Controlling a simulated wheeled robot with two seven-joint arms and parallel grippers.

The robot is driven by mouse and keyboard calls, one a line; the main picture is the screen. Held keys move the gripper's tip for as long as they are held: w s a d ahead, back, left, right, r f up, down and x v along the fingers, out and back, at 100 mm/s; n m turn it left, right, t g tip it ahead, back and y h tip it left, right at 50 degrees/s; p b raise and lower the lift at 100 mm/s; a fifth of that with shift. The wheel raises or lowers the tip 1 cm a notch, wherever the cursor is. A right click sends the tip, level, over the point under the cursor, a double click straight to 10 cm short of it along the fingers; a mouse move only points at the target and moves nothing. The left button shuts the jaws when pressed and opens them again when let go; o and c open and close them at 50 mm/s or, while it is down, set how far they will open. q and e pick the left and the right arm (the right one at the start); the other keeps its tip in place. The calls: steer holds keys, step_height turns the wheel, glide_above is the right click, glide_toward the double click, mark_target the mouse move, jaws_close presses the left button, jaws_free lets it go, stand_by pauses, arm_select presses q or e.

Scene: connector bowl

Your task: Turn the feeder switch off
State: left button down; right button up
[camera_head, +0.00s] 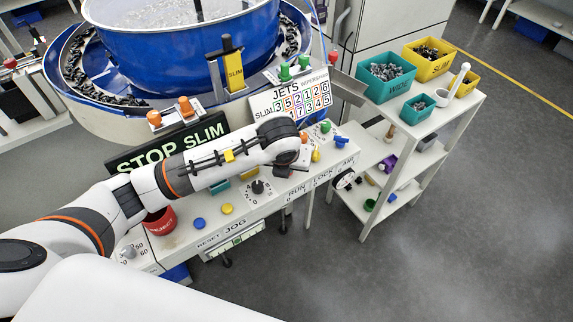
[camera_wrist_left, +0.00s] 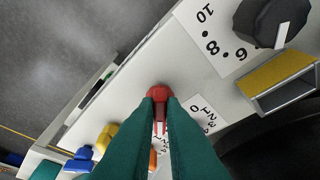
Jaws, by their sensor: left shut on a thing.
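My left gripper (camera_wrist_left: 160,102) has teal fingers closed on a red switch handle (camera_wrist_left: 160,91) on the white control panel (camera_wrist_left: 130,85), in the left wrist view. The lower part of the handle and part of the printed label beside it are hidden by the fingers. I cannot read a feeder label there. My right gripper is not in view.
A black dial (camera_head: 258,188), blue button (camera_head: 199,223) and yellow button (camera_head: 227,208) sit on the panel. Yellow (camera_wrist_left: 107,135) and blue (camera_wrist_left: 80,157) handles stand close to my fingers. A white shelf (camera_head: 440,135) with bins stands right. A blue bowl (camera_head: 185,60) is behind.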

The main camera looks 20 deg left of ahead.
arm_select(q)
steer(key=c, duration=1.5)
jaws_free()
steer(key=b+v, duration=0.1)
steer(key=v, duration=1.1)
steer(key=shift+s, duration=0.1)
